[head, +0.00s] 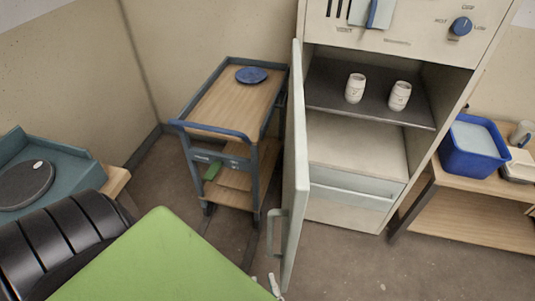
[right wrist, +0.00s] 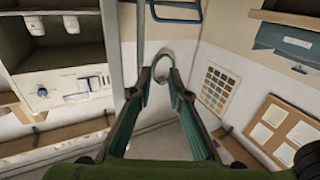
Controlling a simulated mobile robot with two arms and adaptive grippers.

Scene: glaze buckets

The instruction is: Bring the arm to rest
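My right gripper (head: 275,287) shows only as small pale tips at the bottom edge of the head view, by the foot of the open cabinet door (head: 297,170). In the right wrist view its two dark fingers (right wrist: 161,76) stand apart, with nothing held visible between them. My left gripper is not in view.
The open cabinet holds two white cups (head: 355,88) (head: 400,96) on its shelf (head: 325,94). A cart (head: 200,128) with a blue disc (head: 251,75) stands left of the door. A blue bucket (head: 465,165) sits on the right table (head: 460,222). Some floor (head: 345,265) is clear.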

